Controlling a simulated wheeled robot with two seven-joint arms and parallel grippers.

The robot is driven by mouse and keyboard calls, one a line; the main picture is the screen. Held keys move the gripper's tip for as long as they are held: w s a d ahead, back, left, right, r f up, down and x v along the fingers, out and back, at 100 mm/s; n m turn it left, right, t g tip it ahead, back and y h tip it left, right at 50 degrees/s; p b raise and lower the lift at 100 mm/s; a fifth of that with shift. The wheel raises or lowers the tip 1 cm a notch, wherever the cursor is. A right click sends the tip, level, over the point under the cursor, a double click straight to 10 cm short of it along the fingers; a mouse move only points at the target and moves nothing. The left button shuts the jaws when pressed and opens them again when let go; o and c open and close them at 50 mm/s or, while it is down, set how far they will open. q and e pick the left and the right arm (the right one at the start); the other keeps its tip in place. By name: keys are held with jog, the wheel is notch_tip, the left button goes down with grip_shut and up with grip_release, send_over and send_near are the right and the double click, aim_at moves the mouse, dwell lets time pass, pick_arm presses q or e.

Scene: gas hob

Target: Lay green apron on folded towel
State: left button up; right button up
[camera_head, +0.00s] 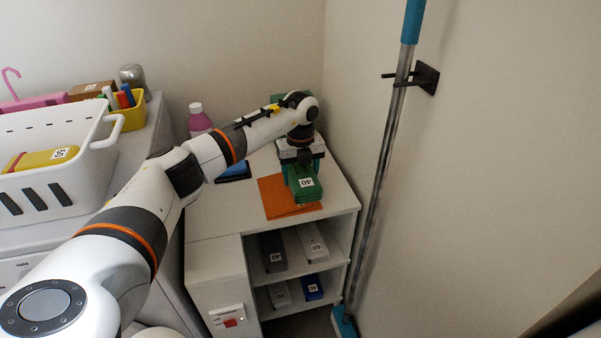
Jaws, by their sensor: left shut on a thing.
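The green apron (305,192) is a folded green bundle with a white number label, at the right part of the white cabinet top. My left gripper (300,168) points down over it and is shut on it. An orange folded cloth (272,198), perhaps the folded towel, lies flat on the cabinet top. The apron overlaps its right part in the picture; I cannot tell whether they touch. The gripper hides part of the apron. My right gripper is not in view.
A white basket (60,190) stands at left. The cabinet's open shelves hold several labelled bundles. A blue-ended pole (388,150) stands against the right wall.

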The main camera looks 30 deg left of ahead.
aim_at(301, 170)
pick_arm(q)
jog(key=shift+f, duration=0.35)
jog(key=o, duration=1.1)
jog(key=shift+c, duration=0.2)
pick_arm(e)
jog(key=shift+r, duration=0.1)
pick_arm(q)
jog(key=shift+r, duration=0.25)
notch_tip(301, 170, up, 12)
jog(key=p, duration=0.2)
jog(key=shift+r, duration=0.2)
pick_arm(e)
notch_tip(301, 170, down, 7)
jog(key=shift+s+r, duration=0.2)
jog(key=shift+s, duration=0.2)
